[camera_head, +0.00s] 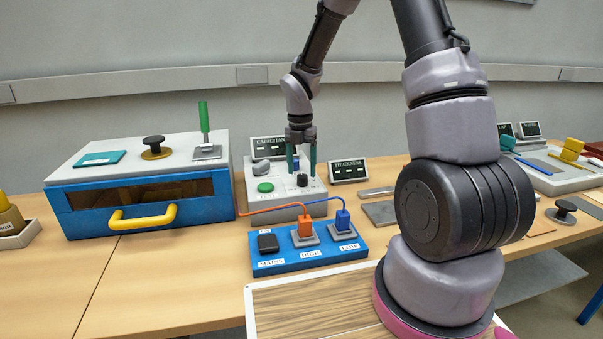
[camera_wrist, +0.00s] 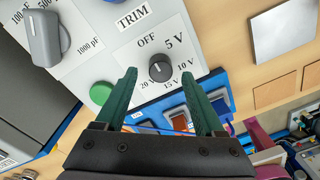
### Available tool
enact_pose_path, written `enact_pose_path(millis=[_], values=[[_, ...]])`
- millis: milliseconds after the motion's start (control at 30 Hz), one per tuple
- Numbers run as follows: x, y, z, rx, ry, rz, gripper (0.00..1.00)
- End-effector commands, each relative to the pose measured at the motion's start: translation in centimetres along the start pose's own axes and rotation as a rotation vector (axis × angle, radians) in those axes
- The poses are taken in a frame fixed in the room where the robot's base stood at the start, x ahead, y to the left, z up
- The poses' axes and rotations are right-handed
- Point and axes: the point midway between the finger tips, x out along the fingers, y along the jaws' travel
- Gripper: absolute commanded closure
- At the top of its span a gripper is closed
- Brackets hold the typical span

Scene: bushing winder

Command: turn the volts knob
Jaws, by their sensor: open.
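The volts knob (camera_wrist: 159,67) is a small round black knob on a light grey panel, with OFF, 5 V, 10 V, 15 V and 20 V printed around it. Its pale mark appears to point toward OFF. It also shows in the head view (camera_head: 302,180), on the grey instrument box (camera_head: 243,187). My gripper (camera_head: 301,164) points down over the panel. In the wrist view its green fingers (camera_wrist: 160,78) are open, one on each side of the knob, with visible gaps. I cannot tell the exact height of the fingertips above the panel.
A green button (camera_head: 265,187) and a grey capacitance knob (camera_wrist: 45,38) sit on the same box. In front is a blue block (camera_head: 270,266) with a black switch and orange and blue plugs. A blue drawer-fronted box (camera_head: 90,215) stands left. Small displays (camera_head: 348,170) stand behind.

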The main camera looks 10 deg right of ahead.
Motion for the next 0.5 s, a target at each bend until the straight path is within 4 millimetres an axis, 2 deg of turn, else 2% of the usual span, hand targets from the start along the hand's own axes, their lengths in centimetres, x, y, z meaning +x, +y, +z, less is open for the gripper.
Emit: enact_pose_path(millis=[33, 200, 467, 500], values=[[0.7, 0.0, -0.1, -0.001, 0.002, -0.001, 0.29], [1.8, 0.0, 0.0, -0.001, 0.000, 0.000, 0.29], [2.0, 0.0, 0.0, 0.000, -0.001, 0.000, 0.29], [2.0, 0.0, 0.0, 0.000, -0.001, 0.000, 0.33]])
